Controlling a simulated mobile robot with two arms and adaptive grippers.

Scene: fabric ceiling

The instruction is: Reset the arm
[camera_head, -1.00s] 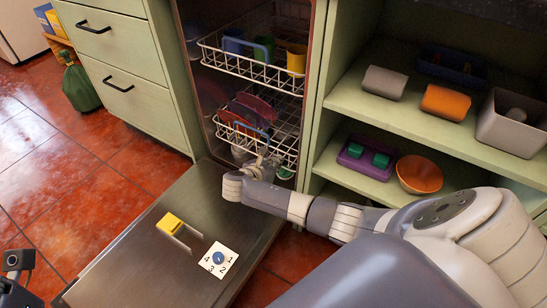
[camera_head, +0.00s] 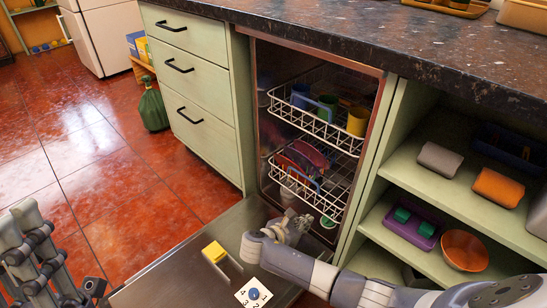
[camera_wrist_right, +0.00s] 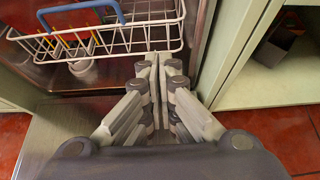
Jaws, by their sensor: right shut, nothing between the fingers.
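My right gripper (camera_head: 292,224) is over the open dishwasher door (camera_head: 160,275), in front of the lower rack. In the right wrist view my right gripper (camera_wrist_right: 158,62) has its fingertips together, with nothing between them, and it points toward the white wire rack (camera_wrist_right: 140,40). My left gripper (camera_head: 38,255) stands at the lower left of the head view, partly cut off. Its grey finger linkages show, but I cannot tell whether it is open or shut.
The upper rack (camera_head: 312,125) holds cups, including a yellow one (camera_head: 358,121). The lower rack (camera_head: 300,185) holds dishes. Open shelves (camera_head: 440,190) stand right; red floor (camera_head: 130,200) is clear left.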

